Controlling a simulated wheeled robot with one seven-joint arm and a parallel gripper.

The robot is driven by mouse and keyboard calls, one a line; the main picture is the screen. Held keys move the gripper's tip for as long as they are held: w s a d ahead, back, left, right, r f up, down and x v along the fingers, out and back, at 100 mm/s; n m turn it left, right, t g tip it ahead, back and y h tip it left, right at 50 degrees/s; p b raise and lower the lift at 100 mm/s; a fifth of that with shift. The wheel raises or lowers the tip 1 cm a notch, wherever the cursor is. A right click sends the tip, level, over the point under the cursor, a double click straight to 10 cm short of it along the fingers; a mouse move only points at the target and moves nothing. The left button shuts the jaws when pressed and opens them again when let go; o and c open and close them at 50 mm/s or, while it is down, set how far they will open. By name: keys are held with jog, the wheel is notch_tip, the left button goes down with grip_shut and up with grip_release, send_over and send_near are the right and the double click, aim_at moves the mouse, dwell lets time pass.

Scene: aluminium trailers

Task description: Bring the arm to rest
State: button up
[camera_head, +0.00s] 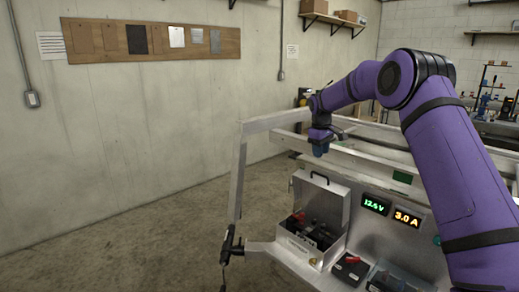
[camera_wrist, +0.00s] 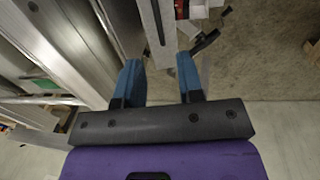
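My purple arm reaches in from the right of the head view and bends down at its far end. My gripper (camera_head: 320,149) hangs over the left part of the aluminium trailer frame (camera_head: 240,180), above an open metal toolbox (camera_head: 334,207). In the wrist view its two blue fingers (camera_wrist: 159,78) stand apart with a clear gap between them. Nothing is held; a pale metal part (camera_wrist: 157,30) shows beyond the fingertips.
Displays reading 12.4 V (camera_head: 376,204) and 3.0 A (camera_head: 407,217) sit on the trailer's panel. A black box (camera_head: 350,268) with a red part is below. A wooden board (camera_head: 150,41) hangs on the concrete wall. The floor (camera_head: 110,245) at left is clear.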

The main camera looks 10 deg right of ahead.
jog(key=s+a+r+m+t, duration=0.1)
jog(key=s+a+r+m, duration=0.1)
jog(key=s+r, duration=1)
jog(key=s+a+r+m+t, duration=0.1)
jog(key=s+r, duration=0.7)
jog(key=s, duration=0.7)
jog(key=s+f+m+t, duration=0.1)
jog(key=s+f+m, duration=0.1)
jog(key=s, duration=1.2)
jog(key=s+f+m+t+y, duration=0.1)
jog(key=s+f+m, duration=0.1)
jog(key=s, duration=1.3)
jog(key=shift+s+a+f, duration=0.15)
jog(key=shift+a+f, duration=0.15)
jog(key=shift+f, duration=0.45)
